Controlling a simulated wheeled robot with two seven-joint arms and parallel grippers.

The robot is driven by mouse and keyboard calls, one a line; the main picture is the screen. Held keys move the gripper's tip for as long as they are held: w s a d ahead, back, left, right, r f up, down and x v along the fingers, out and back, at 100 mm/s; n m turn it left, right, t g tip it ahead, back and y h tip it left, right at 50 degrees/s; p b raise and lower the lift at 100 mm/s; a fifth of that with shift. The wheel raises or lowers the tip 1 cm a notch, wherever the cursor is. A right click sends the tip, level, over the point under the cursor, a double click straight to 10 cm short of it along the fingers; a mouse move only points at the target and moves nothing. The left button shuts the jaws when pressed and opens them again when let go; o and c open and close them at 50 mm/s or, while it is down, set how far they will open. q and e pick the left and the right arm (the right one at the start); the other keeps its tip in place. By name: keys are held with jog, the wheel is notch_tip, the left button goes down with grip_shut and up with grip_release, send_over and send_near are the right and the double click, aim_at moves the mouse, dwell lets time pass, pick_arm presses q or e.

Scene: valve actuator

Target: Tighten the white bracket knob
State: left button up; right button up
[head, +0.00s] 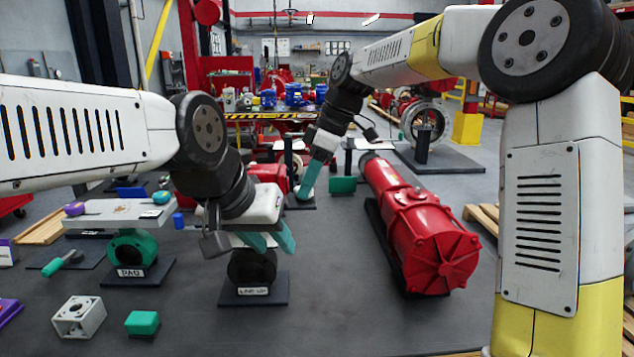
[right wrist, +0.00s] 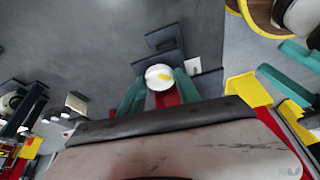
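The white round knob (right wrist: 160,76) with a yellow mark shows in the right wrist view, between the two teal fingers of my right gripper (right wrist: 161,88). The fingers flank it closely; I cannot tell whether they press on it. In the head view my right gripper (head: 310,178) points down beside the red actuator (head: 415,225), and the knob cannot be made out there. My left gripper (head: 268,240) has its teal fingers apart with nothing visible between them, just above a dark round part (head: 252,266) on a labelled black stand.
A grey plate (head: 118,212) lies over a green ring stand (head: 133,248) at left. A grey cube (head: 79,316) and a green block (head: 142,322) sit at front left. Another green block (head: 343,185) stands near the actuator. The front middle of the table is clear.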

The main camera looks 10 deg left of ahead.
grip_shut()
jog(key=m+t, duration=0.1)
jog(key=m, duration=0.3)
jog(key=shift+s+m+t, duration=0.15)
jog(key=shift+m+t, duration=0.15)
jog(key=shift+t, duration=0.1)
jog(key=o, duration=1)
grip_release()
